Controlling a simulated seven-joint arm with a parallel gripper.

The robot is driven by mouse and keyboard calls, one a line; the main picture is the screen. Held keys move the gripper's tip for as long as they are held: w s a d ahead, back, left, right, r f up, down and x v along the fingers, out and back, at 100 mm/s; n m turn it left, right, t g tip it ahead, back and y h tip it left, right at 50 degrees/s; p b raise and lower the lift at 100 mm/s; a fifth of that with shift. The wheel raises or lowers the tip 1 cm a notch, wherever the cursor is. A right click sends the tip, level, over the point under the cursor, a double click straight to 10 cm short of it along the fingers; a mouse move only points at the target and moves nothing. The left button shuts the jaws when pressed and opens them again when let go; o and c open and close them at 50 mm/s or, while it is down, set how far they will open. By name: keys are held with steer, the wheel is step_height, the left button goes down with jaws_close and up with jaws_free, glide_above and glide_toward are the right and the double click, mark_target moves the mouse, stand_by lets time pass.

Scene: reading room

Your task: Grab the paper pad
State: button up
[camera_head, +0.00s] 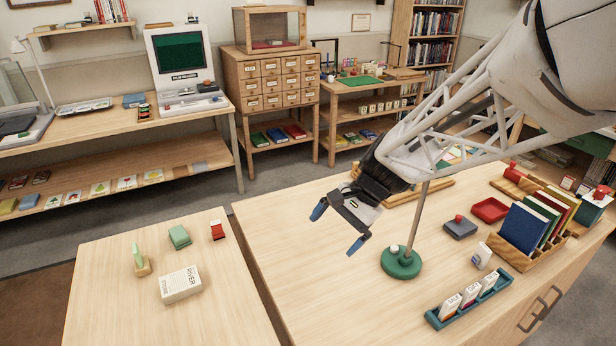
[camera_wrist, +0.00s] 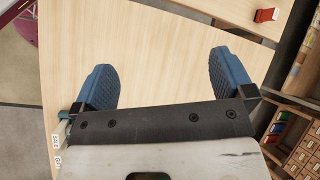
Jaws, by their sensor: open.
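My gripper (camera_head: 338,227) hangs above the left part of the right-hand table, near its left edge. Its blue fingers are spread with nothing between them. In the wrist view, my gripper (camera_wrist: 165,80) has only bare wood between its fingers. A thick white block printed "RIVER" (camera_head: 181,284) lies on the left table; it may be the paper pad, but I cannot tell for sure. It is left of and apart from my gripper. No other thing in view is clearly a paper pad.
On the left table are a green block (camera_head: 179,237), a small red object (camera_head: 217,230) and a wooden holder (camera_head: 142,267) with a green piece. A green-based stand (camera_head: 401,262) rises beside my gripper. A book rack (camera_head: 528,252) and teal card tray (camera_head: 469,301) stand right.

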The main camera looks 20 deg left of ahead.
steer(key=w+a+f+m+g+y, duration=0.15)
steer(key=a+f, duration=0.25)
steer(key=a, duration=0.4)
steer(key=a+f+m+g, duration=0.15)
steer(key=a+f, duration=0.25)
steer(key=a, duration=0.5)
steer(key=m+g+y, duration=0.2)
steer(key=g, duration=0.1)
glide_toward(183, 280)
steer(key=shift+s+a+r, duration=0.15)
steer(key=shift+s+a, duration=0.15)
steer(key=shift+a, duration=0.15)
steer(key=shift+s+a, duration=0.1)
steer(key=shift+a, duration=0.2)
steer(key=shift+s, duration=0.1)
steer(key=shift+f+x, duration=0.2)
steer(key=shift+x, duration=1.1)
steer(key=shift+f+x, duration=0.25)
steer(key=shift+x, duration=2.3)
steer(key=shift+d, duration=0.2)
